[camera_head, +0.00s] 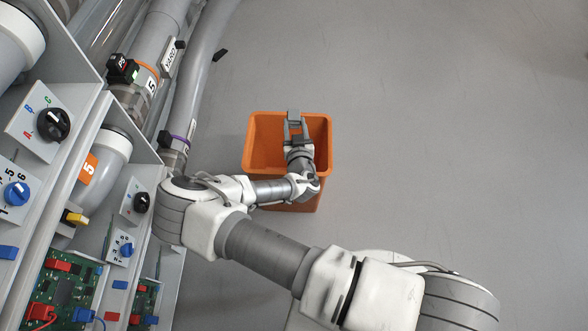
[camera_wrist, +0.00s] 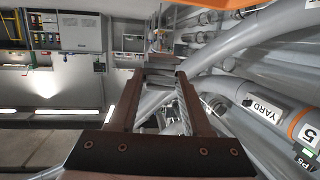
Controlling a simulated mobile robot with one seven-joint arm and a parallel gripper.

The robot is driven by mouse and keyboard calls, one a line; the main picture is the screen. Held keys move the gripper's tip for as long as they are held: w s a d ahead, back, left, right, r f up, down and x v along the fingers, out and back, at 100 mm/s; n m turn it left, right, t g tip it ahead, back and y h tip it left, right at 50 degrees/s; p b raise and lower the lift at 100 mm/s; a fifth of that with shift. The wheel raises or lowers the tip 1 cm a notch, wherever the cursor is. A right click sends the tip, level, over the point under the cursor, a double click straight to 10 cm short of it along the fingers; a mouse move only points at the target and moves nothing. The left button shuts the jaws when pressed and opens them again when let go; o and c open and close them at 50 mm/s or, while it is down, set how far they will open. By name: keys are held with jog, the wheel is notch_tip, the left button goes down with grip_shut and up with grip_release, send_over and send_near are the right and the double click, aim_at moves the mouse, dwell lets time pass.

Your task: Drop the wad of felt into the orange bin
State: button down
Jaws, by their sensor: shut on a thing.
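The orange bin (camera_head: 261,126) stands on the grey floor in the middle of the head view, its open top facing up. My gripper (camera_head: 294,122) is over the bin's opening, near its far rim in the picture. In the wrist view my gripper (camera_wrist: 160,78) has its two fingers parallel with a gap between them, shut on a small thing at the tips. I take it to be the wad of felt, but it is too small and dark to make out its shape. My forearm and wrist hide the bin's near side and part of its inside.
A bank of grey pipes (camera_head: 191,85) and panels with knobs (camera_head: 53,124) and circuit boards (camera_head: 62,285) runs along the left. The pipe bank is close to the bin's left side. The floor (camera_head: 450,120) to the right is clear.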

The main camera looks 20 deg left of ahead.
notch_tip(320, 180, down, 6)
jog(key=b, duration=0.4)
jog(key=shift+r, duration=0.2)
jog(key=shift+c, duration=1.3)
grip_release()
jog(key=shift+s, duration=0.1)
